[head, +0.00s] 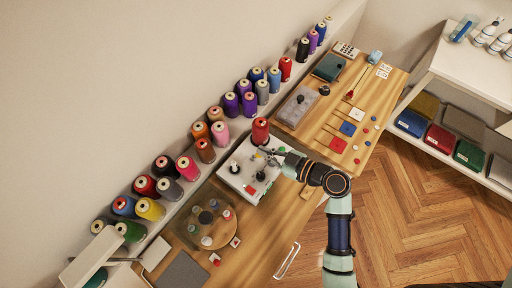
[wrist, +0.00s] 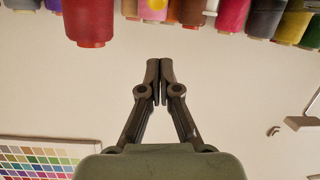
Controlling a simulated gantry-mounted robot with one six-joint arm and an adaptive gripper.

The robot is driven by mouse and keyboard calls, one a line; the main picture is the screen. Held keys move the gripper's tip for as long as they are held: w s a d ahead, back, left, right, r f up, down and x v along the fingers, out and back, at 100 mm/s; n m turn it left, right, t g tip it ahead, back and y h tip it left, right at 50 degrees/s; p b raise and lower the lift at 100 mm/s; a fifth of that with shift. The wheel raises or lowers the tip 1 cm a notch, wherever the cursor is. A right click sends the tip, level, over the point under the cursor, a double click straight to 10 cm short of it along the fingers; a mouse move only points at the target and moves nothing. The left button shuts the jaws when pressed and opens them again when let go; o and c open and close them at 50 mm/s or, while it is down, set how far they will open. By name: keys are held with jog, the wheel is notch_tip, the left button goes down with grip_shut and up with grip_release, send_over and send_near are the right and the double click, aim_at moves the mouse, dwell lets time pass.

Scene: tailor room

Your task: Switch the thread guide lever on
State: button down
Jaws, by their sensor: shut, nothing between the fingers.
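A white machine (head: 238,182) stands on the wooden bench in the head view, with dark knobs and small coloured parts on top. A red thread spool (head: 260,131) stands at its far end, and a red spool hangs in at the upper left of the wrist view (wrist: 90,22). My gripper (head: 264,152) is over the machine's far end, close to the red spool. In the wrist view my gripper (wrist: 160,66) has its two fingertips together with nothing between them. I cannot make out the thread guide lever in either view; my gripper and arm cover part of that end.
A ledge behind the bench carries many thread spools (head: 187,168). A round carousel of bobbins (head: 210,220) is left of the machine. A clear-lidded box (head: 297,107) lies beyond it. A colour chart (wrist: 42,158) shows at the wrist view's lower left.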

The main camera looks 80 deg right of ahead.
jog(key=v, duration=0.5)
jog(key=shift+s+r, duration=0.15)
jog(key=shift+r, duration=0.25)
